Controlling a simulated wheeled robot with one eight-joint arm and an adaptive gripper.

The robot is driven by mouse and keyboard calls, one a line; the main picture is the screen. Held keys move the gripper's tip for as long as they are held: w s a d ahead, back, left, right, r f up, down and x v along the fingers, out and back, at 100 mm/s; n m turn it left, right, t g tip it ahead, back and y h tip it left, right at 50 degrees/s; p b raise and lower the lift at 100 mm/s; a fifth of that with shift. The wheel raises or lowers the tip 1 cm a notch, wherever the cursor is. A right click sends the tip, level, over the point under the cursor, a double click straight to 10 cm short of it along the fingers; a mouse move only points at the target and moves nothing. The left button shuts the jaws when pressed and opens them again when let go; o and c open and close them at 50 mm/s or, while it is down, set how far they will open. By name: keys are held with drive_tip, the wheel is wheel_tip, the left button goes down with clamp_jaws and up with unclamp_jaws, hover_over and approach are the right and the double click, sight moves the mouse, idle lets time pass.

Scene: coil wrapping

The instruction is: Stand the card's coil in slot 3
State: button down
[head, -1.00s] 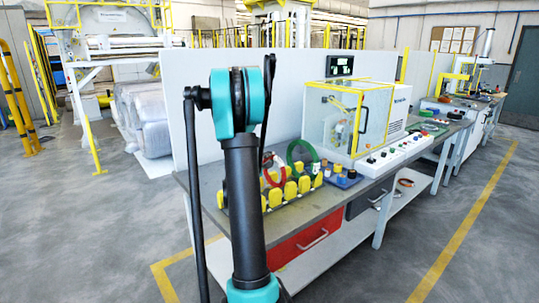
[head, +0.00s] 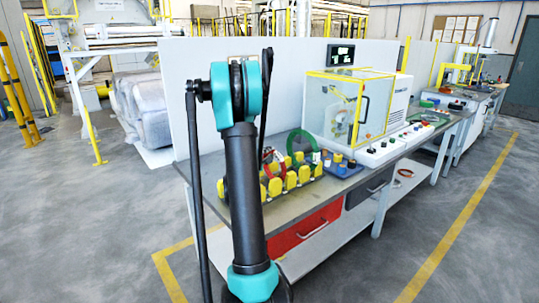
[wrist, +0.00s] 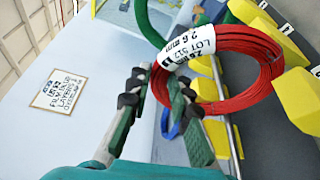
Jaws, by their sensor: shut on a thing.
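My gripper (wrist: 160,88) is shut on the left part of the red coil (wrist: 238,62), whose white tag reads "2.6 mm LOT 512". The red coil also shows in the head view (head: 266,178), over the yellow-block rack (head: 291,181). In the wrist view the coil overlaps several yellow blocks (wrist: 257,18); I cannot tell whether it rests in a slot. White number labels sit along the rack, too tilted to read surely. A framed card (wrist: 60,89) with small, unclear writing is on the pale panel. My arm hides most of the gripper in the head view.
A green coil (head: 291,139) stands behind the red one. A blue ring (wrist: 166,125) shows beyond my fingers. A blue tray of small parts (head: 343,168) and a clear-walled machine (head: 340,110) stand right of the rack. The pale panel (head: 185,80) backs the bench.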

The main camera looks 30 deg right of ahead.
drive_tip(key=shift+f, duration=0.5)
drive_tip(key=c, duration=1.3)
unclamp_jaws()
drive_tip(key=v, duration=1.2)
